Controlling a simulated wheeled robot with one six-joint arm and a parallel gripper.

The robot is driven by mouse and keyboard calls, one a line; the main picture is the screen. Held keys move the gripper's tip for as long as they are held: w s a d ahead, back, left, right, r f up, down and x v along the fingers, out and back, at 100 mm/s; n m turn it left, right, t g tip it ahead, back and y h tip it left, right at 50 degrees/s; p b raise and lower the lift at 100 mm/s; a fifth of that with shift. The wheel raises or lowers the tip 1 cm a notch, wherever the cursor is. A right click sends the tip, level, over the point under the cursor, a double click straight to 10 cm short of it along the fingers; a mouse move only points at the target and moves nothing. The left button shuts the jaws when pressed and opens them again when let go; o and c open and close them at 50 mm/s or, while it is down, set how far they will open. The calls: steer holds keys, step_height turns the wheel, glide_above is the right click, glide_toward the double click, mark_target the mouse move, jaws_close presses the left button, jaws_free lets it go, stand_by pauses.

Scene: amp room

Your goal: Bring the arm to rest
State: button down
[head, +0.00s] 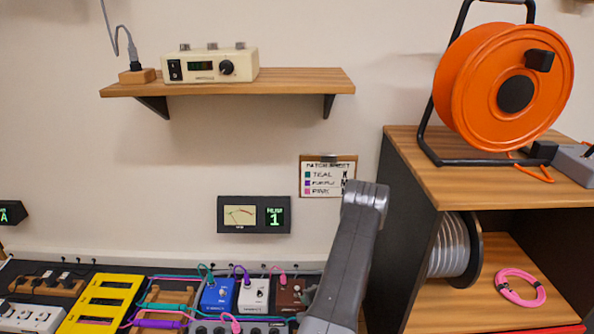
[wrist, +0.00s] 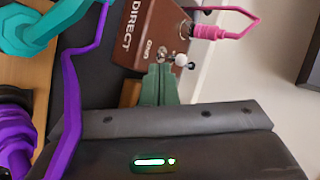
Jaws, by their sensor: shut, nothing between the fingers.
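My gripper (wrist: 159,72) shows in the wrist view as two green fingers closed together with nothing between them. Its tips are close to the brown pedal (wrist: 150,35) marked DIRECT, near a small metal switch; I cannot tell whether they touch. A pink plug (wrist: 208,31) sits in that pedal's side. In the head view my grey arm rises at the lower middle right, in front of the shelf unit's left side and the wall. The gripper itself does not show in the head view. The brown pedal (head: 287,294) is partly visible left of my arm.
A blue pedal (head: 217,296) and a white pedal (head: 253,295) stand left of the brown one. A wall shelf (head: 300,82) holds a cream box (head: 212,66). An orange cable reel (head: 480,80) stands on the wooden unit (head: 410,165) at right.

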steer(key=p+v, duration=0.1)
steer(key=v, duration=0.5)
steer(key=shift+r, duration=0.25)
